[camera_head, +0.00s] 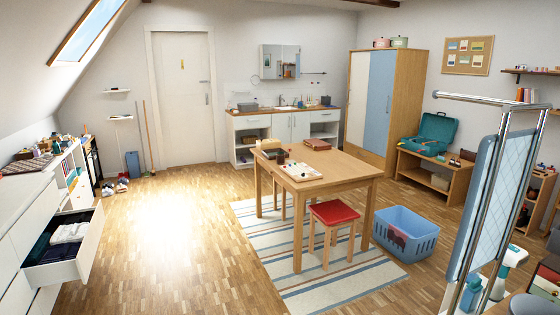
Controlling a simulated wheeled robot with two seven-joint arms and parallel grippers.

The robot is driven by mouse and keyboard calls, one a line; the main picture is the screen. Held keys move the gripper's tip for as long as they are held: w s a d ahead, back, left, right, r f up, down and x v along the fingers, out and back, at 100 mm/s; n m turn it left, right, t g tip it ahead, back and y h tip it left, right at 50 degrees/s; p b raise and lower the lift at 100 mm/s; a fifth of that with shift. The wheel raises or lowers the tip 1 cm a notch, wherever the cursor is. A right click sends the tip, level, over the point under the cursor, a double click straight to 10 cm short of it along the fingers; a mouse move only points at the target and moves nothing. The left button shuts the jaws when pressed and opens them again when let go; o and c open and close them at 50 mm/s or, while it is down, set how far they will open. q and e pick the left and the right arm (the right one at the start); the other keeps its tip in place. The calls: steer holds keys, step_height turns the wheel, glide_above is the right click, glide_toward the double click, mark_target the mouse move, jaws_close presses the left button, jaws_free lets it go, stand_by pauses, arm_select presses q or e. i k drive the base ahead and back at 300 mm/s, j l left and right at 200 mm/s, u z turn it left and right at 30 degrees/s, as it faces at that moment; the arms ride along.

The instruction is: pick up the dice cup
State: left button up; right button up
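A small dark cup-like object (281,158) stands on the wooden table (345,168) in the middle of the room, just behind a light game board (301,173) with small pieces. It looks like the dice cup, but it is too small to be sure. Neither of my grippers shows in the head view.
A stool with a red seat (334,212) stands at the table's front, on a striped rug (270,245). A blue basket (406,235) is at the table's right. An open drawer (85,262) with folded cloth juts out at the left. The floor between drawer and rug is clear.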

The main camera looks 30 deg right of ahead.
mark_target(280, 155)
steer(key=i, duration=4)
steer(key=i+z, duration=0.4)
steer(key=i, duration=0.15)
steer(key=i+j+z, duration=0.25)
steer(key=i+z, duration=0.15)
steer(key=i+j+z, duration=0.45)
steer(key=i+l, duration=0.05)
steer(key=i, duration=0.1)
